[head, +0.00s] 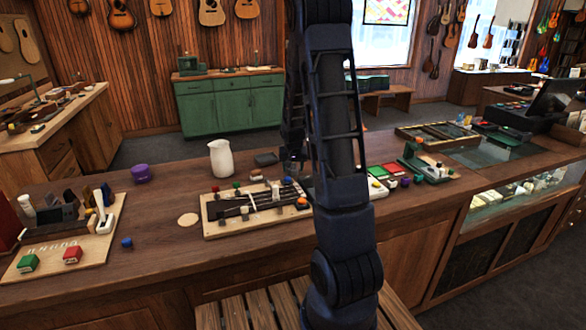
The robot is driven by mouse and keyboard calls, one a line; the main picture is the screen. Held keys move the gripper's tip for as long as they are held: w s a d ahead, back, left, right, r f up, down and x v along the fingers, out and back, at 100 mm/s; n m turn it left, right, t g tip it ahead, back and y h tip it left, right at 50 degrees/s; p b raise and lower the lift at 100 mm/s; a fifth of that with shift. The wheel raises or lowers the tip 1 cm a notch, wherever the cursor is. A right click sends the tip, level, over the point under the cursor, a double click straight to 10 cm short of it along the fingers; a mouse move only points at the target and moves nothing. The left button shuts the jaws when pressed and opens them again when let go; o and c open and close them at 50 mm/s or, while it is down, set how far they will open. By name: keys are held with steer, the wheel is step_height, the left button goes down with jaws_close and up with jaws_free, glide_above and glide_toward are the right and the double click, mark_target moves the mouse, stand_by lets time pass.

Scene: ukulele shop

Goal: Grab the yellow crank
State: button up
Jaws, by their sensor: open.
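A small orange-yellow piece (302,203) sits at the right end of a pale board (225,229) on the wooden counter. It is too small to tell for sure whether it is the yellow crank. The board also carries dark bars and small green, red and blue knobs. My gripper (291,165) hangs beyond my upright arm, over the far right part of the board. It is small and dark, largely covered by the arm, and its jaws are open. I see nothing held between them. My arm also covers part of the counter just right of the board.
A white pitcher (221,159) and a purple round item (141,173) stand behind and left of the board. A tool board (100,246) is at the left. Green and red boxes (378,172) and a green device (420,163) stand right of my arm. The counter's front strip is mostly clear.

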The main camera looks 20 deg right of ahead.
steer(key=c, duration=1)
steer(key=shift+r, duration=0.15)
steer(key=shift+c, duration=0.2)
